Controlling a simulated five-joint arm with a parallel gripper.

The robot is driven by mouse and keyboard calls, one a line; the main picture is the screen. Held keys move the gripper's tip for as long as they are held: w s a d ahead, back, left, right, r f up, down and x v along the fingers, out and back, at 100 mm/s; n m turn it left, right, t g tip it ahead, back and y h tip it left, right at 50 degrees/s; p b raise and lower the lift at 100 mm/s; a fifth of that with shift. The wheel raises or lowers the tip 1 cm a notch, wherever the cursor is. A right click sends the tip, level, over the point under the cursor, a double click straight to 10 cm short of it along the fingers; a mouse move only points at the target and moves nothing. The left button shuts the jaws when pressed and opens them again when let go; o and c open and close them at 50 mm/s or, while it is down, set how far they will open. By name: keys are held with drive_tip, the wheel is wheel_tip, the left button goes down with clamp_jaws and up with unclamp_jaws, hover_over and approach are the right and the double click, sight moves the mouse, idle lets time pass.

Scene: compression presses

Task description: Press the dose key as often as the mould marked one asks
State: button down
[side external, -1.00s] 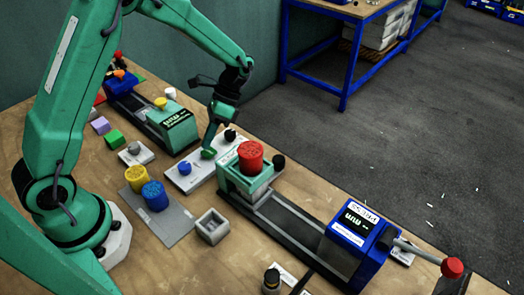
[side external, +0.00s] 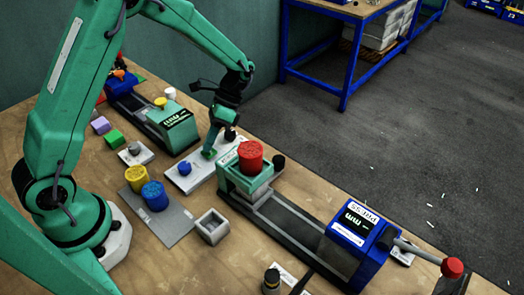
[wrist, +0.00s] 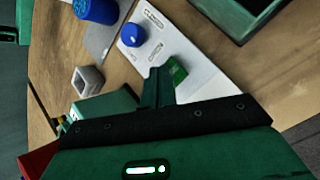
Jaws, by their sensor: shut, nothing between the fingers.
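A white control panel (side external: 203,178) lies on the bench with a blue knob (side external: 184,168) and a green key (wrist: 178,70). Its labels are too small to read. My gripper (side external: 208,150) is shut and empty, its tip down at the green key. In the wrist view my gripper (wrist: 158,74) overlaps the key's left side; I cannot tell whether it is pressing. An open square grey mould (side external: 212,226) stands on the bench in front of the panel. I see no readable mark on it. A red ribbed cylinder (side external: 250,156) sits on the near press's green end.
The near press (side external: 356,240) has a blue display housing and a red-knobbed lever (side external: 451,267). A second green press (side external: 170,125) stands behind. Yellow (side external: 137,178) and blue (side external: 154,195) cylinders stand on a grey plate. Bare bench lies at the front left.

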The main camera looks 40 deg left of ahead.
drive_tip(key=shift+f, duration=0.45)
idle(0.8)
drive_tip(key=shift+r, duration=0.95)
drive_tip(key=shift+r, duration=2.5)
drive_tip(key=shift+r, duration=0.1)
drive_tip(key=s+a+r+n+t, duration=0.1)
drive_tip(key=s+r+n+t, duration=0.7)
drive_tip(key=s+r+t, duration=0.4)
wheel_tip(320, 180, up, 2)
drive_tip(key=shift+s+a+r+t, duration=0.15)
drive_tip(key=shift+s+r+t, duration=0.1)
drive_tip(key=shift+s+t, duration=0.2)
